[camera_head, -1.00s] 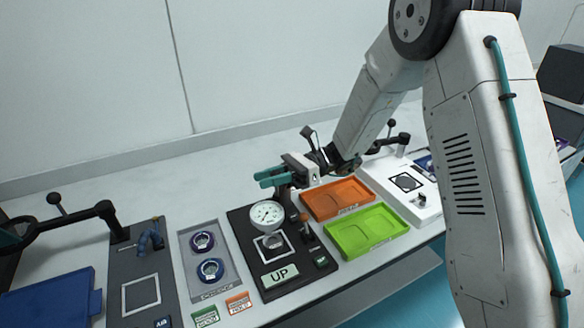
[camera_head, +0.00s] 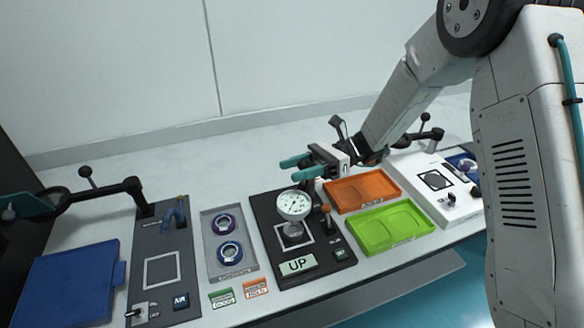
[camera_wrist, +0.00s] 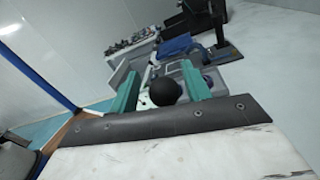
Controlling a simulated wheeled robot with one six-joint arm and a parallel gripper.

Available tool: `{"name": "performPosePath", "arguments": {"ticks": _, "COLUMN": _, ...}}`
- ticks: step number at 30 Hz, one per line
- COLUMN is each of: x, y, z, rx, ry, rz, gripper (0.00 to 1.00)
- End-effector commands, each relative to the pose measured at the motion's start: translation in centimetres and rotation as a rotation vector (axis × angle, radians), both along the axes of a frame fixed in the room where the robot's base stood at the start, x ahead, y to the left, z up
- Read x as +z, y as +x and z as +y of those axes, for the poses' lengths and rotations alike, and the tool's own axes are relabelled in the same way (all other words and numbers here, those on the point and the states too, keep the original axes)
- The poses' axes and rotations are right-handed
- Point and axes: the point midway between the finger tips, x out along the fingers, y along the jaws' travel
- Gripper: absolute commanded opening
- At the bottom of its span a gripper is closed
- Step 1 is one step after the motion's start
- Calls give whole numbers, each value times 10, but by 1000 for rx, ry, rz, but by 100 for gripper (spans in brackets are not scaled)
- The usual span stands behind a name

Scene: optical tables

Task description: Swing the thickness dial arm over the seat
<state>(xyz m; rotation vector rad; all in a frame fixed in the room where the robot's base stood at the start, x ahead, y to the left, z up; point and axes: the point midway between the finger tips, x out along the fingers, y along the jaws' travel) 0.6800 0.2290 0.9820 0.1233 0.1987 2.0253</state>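The white round thickness dial (camera_head: 294,205) faces the head camera above a black station plate (camera_head: 264,209). The seat (camera_head: 307,238), a pale square outline, lies just below the dial in the picture, and the dial partly hides its upper part. How far the dial's support arm is swung is hard to tell, as my gripper hides its back. My gripper (camera_head: 303,160), with teal fingers, is behind and above the dial. In the wrist view its fingers (camera_wrist: 160,72) stand apart, with a black ball knob (camera_wrist: 165,91) between them; contact cannot be told.
An orange tray (camera_head: 362,191) and a green tray (camera_head: 391,228) lie to the right. A grey holder (camera_head: 238,261) with two ringed pieces is to the left. An orange-topped lever (camera_head: 326,210) stands beside the dial.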

Motion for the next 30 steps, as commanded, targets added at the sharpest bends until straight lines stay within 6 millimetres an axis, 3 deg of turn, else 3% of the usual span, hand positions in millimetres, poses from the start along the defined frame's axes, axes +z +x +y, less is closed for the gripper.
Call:
{"name": "performPosePath", "arguments": {"ticks": 8, "x": 0, "y": 5, "z": -8, "rx": -1, "ry": 2, "rz": -1, "gripper": 48}}
{"name": "performPosePath", "arguments": {"ticks": 21, "x": 0, "y": 30, "z": -67, "rx": -2, "ry": 1, "rz": 0, "gripper": 48}}
{"name": "performPosePath", "arguments": {"ticks": 30, "x": 0, "y": 32, "z": -70, "rx": -1, "ry": 0, "rz": -1, "gripper": 48}}
